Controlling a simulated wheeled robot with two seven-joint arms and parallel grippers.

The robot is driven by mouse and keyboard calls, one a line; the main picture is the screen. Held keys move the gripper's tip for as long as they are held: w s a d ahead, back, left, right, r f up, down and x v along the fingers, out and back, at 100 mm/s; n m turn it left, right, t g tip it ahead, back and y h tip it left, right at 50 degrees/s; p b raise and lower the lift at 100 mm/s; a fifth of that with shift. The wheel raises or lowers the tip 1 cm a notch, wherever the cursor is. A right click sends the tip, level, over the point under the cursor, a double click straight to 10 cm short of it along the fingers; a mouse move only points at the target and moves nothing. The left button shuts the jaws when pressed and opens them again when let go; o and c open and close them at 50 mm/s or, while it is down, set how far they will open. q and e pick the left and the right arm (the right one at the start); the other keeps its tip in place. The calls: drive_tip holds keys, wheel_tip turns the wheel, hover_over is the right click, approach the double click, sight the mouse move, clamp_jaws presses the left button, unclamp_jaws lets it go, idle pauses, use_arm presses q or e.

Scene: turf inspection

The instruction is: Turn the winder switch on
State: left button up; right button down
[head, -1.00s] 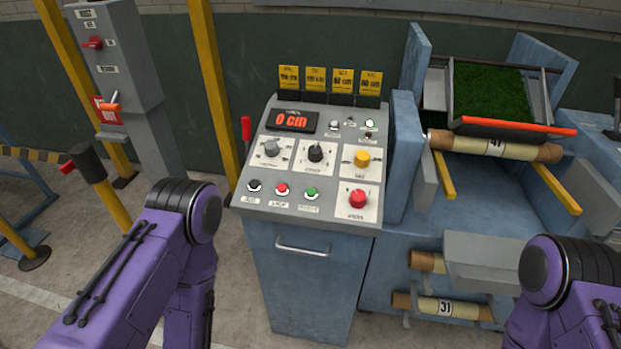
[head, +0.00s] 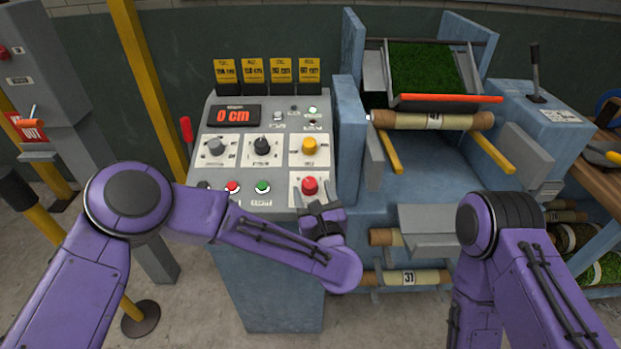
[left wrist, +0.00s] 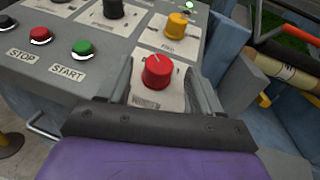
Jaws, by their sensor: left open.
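The control panel (head: 215,180) carries several knobs and buttons. A red knob (head: 310,185) sits on a white plate at its lower right; its label is too small to read. The red knob (left wrist: 157,71) is large in the left wrist view, with a pale pointer mark on its top. My left gripper (head: 321,209) is open just in front of the red knob. In the left wrist view its fingers stand on either side of the knob, with gaps; I cannot tell how high they are above the plate. My right arm shows at lower right; its gripper is out of view.
A yellow knob (head: 309,146), black knob (head: 262,145) and grey knob (head: 215,147) lie farther up the panel. The red STOP button (left wrist: 40,35) and green START button (left wrist: 82,47) are to the left. The display (head: 234,116) reads 0 cm. A blue upright (head: 349,140) stands close right.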

sight(310, 185)
use_arm(q)
drive_tip(key=x, duration=0.3)
drive_tip(key=shift+r+p, duration=0.1)
drive_tip(key=shift+p, duration=0.25)
drive_tip(key=shift+w+a, duration=0.15)
drive_tip(key=shift+w, duration=0.25)
drive_tip(key=c, duration=1)
drive_tip(key=shift+o, duration=0.2)
